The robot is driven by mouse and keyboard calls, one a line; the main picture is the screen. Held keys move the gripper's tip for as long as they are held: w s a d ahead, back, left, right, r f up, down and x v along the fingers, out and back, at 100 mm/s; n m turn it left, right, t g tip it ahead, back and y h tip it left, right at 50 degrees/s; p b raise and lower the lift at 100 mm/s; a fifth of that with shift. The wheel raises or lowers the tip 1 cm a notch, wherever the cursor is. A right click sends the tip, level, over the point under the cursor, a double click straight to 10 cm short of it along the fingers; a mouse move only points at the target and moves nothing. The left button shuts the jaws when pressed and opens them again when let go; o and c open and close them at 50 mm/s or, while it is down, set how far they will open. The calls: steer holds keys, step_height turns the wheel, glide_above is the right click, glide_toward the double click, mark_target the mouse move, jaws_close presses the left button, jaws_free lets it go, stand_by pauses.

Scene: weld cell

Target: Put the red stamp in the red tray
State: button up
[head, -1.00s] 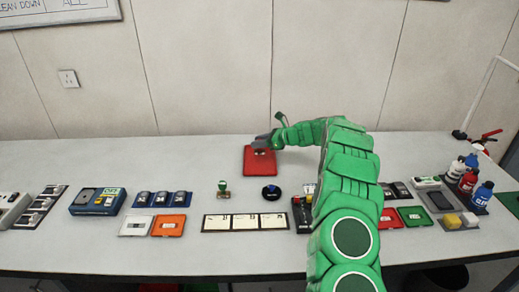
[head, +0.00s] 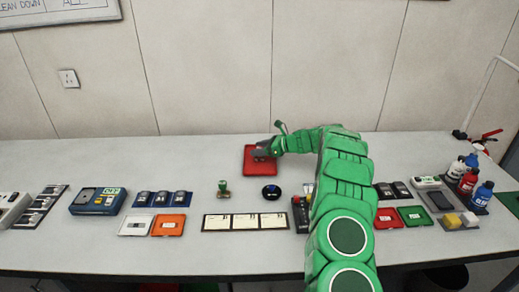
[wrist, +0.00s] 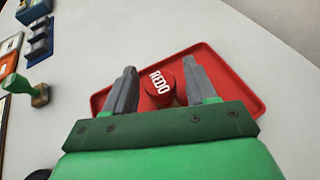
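The red tray (head: 246,166) lies flat near the back middle of the table. It also shows in the wrist view (wrist: 240,88). My gripper (head: 261,153) is low over the tray. In the wrist view my gripper (wrist: 160,66) has its two grey fingers on either side of the stamp, with a narrow gap to it on each side. The stamp's base is mostly hidden, so its contact with the tray is unclear.
White cards (head: 245,222), an orange tray (head: 168,225) and a green tray (head: 414,216) lie nearer the front. The back left of the table is clear.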

steer(key=shift+o, duration=0.2)
steer(key=shift+r, duration=0.1)
steer(key=shift+d+r, duration=0.1)
steer(key=shift+d, duration=0.05)
steer(key=v, duration=1.1)
steer(key=shift+s+d, duration=0.2)
steer(key=shift+d, duration=0.1)
